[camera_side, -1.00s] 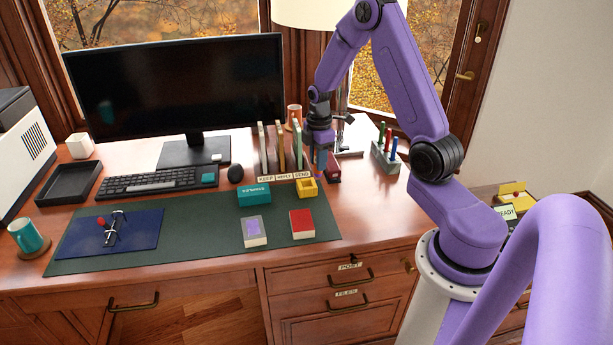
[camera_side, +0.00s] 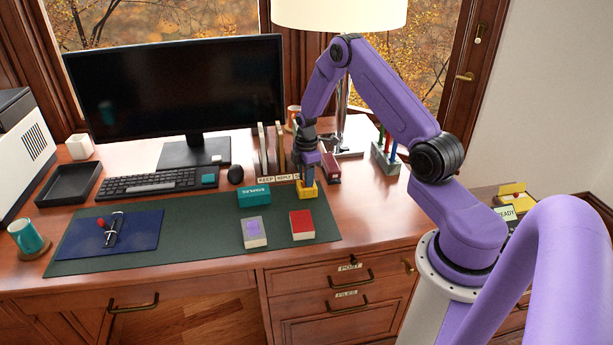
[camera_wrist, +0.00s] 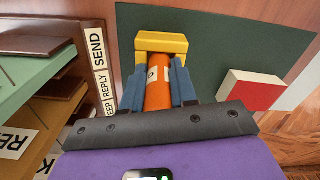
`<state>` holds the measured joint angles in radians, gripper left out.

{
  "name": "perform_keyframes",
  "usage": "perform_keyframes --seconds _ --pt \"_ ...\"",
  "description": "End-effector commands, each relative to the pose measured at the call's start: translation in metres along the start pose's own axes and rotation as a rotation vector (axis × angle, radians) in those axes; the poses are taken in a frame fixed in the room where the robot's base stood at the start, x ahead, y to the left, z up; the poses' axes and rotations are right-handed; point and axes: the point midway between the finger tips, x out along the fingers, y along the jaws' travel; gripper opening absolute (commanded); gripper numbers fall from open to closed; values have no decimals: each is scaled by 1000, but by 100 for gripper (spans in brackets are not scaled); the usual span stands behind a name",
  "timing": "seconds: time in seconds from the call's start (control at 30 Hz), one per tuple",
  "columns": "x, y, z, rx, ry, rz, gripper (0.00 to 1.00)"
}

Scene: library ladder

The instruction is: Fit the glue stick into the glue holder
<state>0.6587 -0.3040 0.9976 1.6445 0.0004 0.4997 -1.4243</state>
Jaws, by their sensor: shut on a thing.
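The orange glue stick (camera_wrist: 158,93) with a white label shows in the wrist view between the two blue fingers of my gripper (camera_wrist: 164,76), which is shut on it. The yellow glue holder (camera_wrist: 162,42) lies right at the far end of the stick and fingers. In the side view my gripper (camera_side: 307,180) points down at the yellow holder (camera_side: 307,193), and its fingers hide the stick. The holder stands at the back right of the green desk mat. I cannot tell whether the stick's lower end is inside the holder.
A teal box (camera_side: 254,195) stands left of the holder, and a red-topped block (camera_side: 302,224) stands in front. Upright dividers (camera_side: 272,148) with KEEP, REPLY and SEND labels are close behind. A dark red object (camera_side: 332,168) stands to the right.

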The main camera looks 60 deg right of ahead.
Motion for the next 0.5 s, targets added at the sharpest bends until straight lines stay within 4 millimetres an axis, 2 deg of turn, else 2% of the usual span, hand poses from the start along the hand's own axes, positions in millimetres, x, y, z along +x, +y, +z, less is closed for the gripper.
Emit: perform_keyframes --seconds 0.37,0.4,0.47,0.5 --pt "3 0 0 0 0 0 0" --pt "3 0 0 -1 0 1 34" --pt "3 0 0 -1 0 1 53" --pt "3 0 0 -1 0 1 53"
